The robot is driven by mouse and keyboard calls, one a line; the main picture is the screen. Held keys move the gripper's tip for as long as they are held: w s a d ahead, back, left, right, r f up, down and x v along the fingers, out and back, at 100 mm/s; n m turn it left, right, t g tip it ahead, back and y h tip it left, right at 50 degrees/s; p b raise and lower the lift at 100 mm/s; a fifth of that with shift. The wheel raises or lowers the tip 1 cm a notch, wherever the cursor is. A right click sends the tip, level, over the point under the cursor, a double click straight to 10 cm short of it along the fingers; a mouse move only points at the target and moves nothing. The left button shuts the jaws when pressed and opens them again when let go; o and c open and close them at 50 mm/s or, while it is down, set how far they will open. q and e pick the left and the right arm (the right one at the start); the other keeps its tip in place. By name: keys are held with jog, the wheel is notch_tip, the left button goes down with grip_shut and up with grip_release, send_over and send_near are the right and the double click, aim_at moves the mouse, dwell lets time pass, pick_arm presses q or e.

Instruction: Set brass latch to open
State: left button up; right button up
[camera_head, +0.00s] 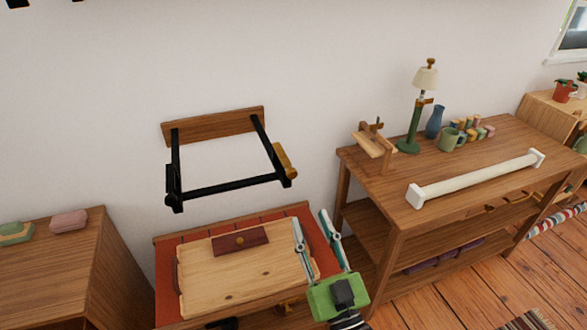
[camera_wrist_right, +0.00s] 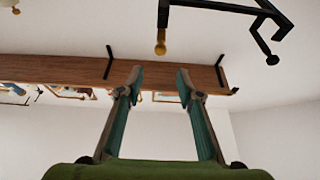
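A black folding brace (camera_head: 225,187) hangs out from a wooden wall board (camera_head: 213,126). A brass latch piece (camera_head: 285,162) sits at the right front corner of the brace. In the right wrist view, a brass-coloured end (camera_wrist_right: 160,47) on a black bar is at top centre, probably the same latch. My right gripper (camera_head: 311,219) is open and empty, with its fingers pointing up, below and slightly right of the latch. In the right wrist view its open fingers (camera_wrist_right: 160,76) stand apart from the brass end. Whether the latch is open or closed I cannot tell. My left gripper is not in view.
Below the brace is a red-topped unit (camera_head: 165,268) bearing a wooden board (camera_head: 240,275). A wooden table (camera_head: 465,165) with a lamp (camera_head: 413,115), a mug (camera_head: 450,139) and a white bar (camera_head: 475,180) stands right. A cabinet (camera_head: 60,260) stands left. The air around the brace is clear.

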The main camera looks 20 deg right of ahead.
aim_at(293, 176)
jog(key=p+x, duration=0.3)
jog(key=x, duration=1)
jog(key=shift+w+f, duration=0.1)
jog(key=shift+w, duration=0.05)
grip_shut()
